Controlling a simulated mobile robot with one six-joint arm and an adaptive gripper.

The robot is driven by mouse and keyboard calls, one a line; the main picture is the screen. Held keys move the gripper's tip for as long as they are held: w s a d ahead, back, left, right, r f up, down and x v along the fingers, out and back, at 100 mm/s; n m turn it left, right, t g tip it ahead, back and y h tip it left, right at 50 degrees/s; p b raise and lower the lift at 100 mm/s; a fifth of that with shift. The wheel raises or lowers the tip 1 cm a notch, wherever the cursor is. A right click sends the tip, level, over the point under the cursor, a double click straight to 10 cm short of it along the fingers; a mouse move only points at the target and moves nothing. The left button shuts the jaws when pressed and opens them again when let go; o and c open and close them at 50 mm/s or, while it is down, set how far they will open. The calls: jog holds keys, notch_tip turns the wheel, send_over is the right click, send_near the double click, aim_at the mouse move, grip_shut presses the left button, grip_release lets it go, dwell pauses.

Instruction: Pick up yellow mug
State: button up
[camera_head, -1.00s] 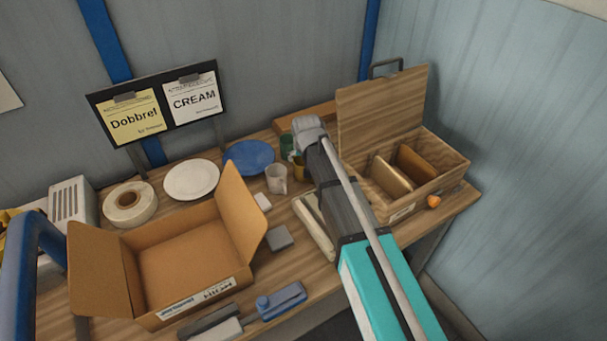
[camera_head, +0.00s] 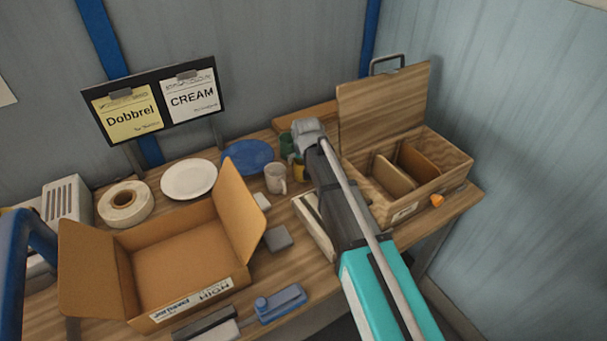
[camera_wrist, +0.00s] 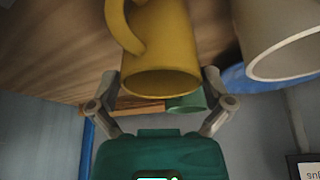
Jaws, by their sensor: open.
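The yellow mug (camera_wrist: 163,52) fills the upper middle of the wrist view, its handle on the left and its rim toward me. In the head view only a sliver of the yellow mug (camera_head: 299,171) shows beside my arm. My gripper (camera_wrist: 160,78) is open and empty, with one finger to each side of the mug's rim in the wrist view. I cannot tell whether either finger touches it. In the head view the end of my arm hides the fingertips.
A white mug (camera_head: 275,178) stands close beside the yellow one, also in the wrist view (camera_wrist: 283,40). A green mug (camera_head: 287,146) is just behind. A blue plate (camera_head: 246,157) lies to the left. An open wooden box (camera_head: 437,170) stands right of my arm, a cardboard box (camera_head: 180,262) front left.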

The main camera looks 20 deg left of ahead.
jog(key=shift+b+x, duration=0.55)
jog(key=shift+x, duration=0.35)
jog(key=c, duration=1)
jog(key=shift+r, duration=0.15)
notch_tip(320, 180, up, 2)
jog(key=p, duration=0.2)
jog(key=shift+r+p, duration=0.25)
jog(key=shift+p, duration=0.1)
jog(key=s+d+r+p, duration=0.9)
jog(key=s+r+p, duration=0.1)
jog(key=shift+s+d, duration=0.2)
jog(key=shift+d, duration=0.05)
jog(key=shift+r, duration=0.15)
